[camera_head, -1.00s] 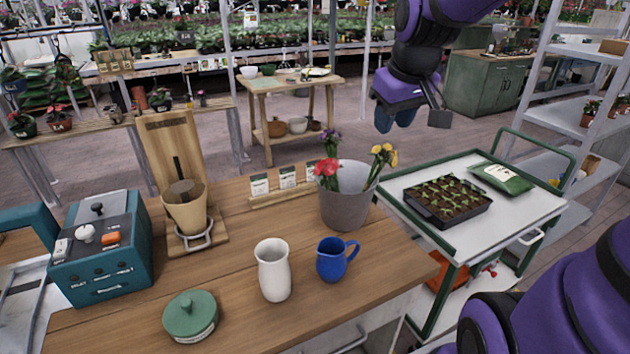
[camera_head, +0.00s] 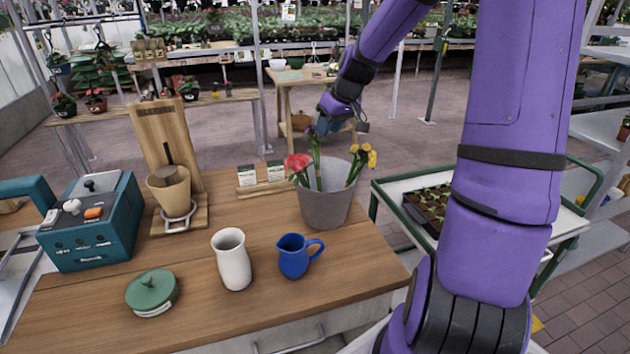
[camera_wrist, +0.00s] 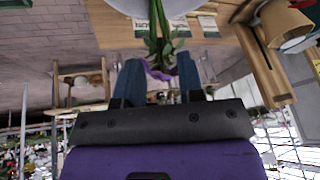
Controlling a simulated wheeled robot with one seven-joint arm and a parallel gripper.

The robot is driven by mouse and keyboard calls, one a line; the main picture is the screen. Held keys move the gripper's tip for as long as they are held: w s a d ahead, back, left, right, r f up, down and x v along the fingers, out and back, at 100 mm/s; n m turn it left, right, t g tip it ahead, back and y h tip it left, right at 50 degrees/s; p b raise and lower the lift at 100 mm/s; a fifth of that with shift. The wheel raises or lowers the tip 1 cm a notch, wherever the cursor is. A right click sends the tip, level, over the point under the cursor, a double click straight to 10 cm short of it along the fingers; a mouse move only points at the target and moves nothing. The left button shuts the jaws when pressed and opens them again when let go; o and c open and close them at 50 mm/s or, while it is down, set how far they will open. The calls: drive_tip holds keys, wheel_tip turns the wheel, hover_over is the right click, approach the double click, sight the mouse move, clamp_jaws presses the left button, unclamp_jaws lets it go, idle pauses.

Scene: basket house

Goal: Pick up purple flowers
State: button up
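The purple flowers (camera_head: 316,130) stand on green stems in a grey bucket (camera_head: 325,208), beside red flowers (camera_head: 298,163) and yellow flowers (camera_head: 364,157). My gripper (camera_head: 334,122) is at the purple bloom, above the bucket's back rim, and partly covers it. In the wrist view, the purple bloom (camera_wrist: 158,71) lies between my two blue fingers (camera_wrist: 160,72), with its stems running up to the bucket (camera_wrist: 165,5). The fingers are apart, with gaps visible beside the bloom, so the gripper is open. Whether a finger touches the bloom cannot be told.
On the wooden table (camera_head: 210,290) stand a white vase (camera_head: 233,262), a blue jug (camera_head: 293,258), a green lid (camera_head: 151,292) and a teal machine (camera_head: 95,225). Seed packets (camera_head: 262,177) stand behind. A trolley (camera_head: 398,205) with a seedling tray is at right, partly hidden by my arm.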

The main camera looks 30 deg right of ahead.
hover_over(318, 174)
drive_tip(key=w+d, duration=0.1)
drive_tip(key=w, duration=0.1)
drive_tip(key=f, duration=0.8)
drive_tip(key=shift+s+d+f, duration=0.1)
drive_tip(key=shift+s+f, duration=0.1)
drive_tip(key=shift+s, duration=0.05)
drive_tip(key=shift+c, duration=0.2)
clamp_jaws()
